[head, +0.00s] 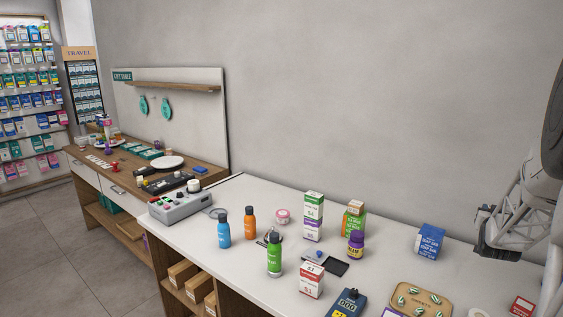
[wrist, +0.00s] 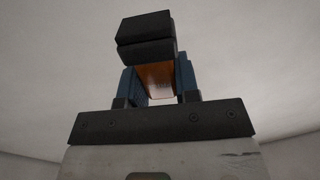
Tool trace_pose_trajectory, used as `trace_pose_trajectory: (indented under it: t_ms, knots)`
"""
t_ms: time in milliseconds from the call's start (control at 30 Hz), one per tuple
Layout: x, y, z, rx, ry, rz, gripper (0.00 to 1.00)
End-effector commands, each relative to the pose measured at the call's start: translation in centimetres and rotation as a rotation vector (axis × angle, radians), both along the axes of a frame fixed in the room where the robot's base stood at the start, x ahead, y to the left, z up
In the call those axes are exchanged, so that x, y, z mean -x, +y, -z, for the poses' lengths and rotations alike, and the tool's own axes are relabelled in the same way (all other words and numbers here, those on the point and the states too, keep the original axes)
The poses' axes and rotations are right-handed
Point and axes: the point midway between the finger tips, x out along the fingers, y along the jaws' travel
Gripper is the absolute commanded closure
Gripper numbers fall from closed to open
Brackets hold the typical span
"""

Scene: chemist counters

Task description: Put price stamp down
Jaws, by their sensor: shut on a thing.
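My gripper (head: 484,232) is at the right of the head view, raised over the right part of the white counter (head: 185,235). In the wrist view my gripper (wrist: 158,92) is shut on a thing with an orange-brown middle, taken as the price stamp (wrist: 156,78). Blue pieces flank it and black blocks sit beyond it. Where the fingers end and the held thing begins is hard to tell. The held thing cannot be made out in the head view.
On the counter stand a green bottle (head: 274,256), a blue box (head: 430,241), a red-and-white box (head: 311,280), a dark blue device (head: 347,303) and a wooden tray (head: 440,299). Bare counter shows between the blue box and the tray. A grey wall rises behind.

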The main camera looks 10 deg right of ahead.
Motion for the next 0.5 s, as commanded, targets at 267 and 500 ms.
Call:
trace_pose_trajectory:
  t_ms: [267,500]
  knots:
    - [1.7,-2.0,0.2,0.001,-0.001,0.03,0.98]
    - [1.8,-2.1,0.2,0.001,-0.001,0.031,0.98]
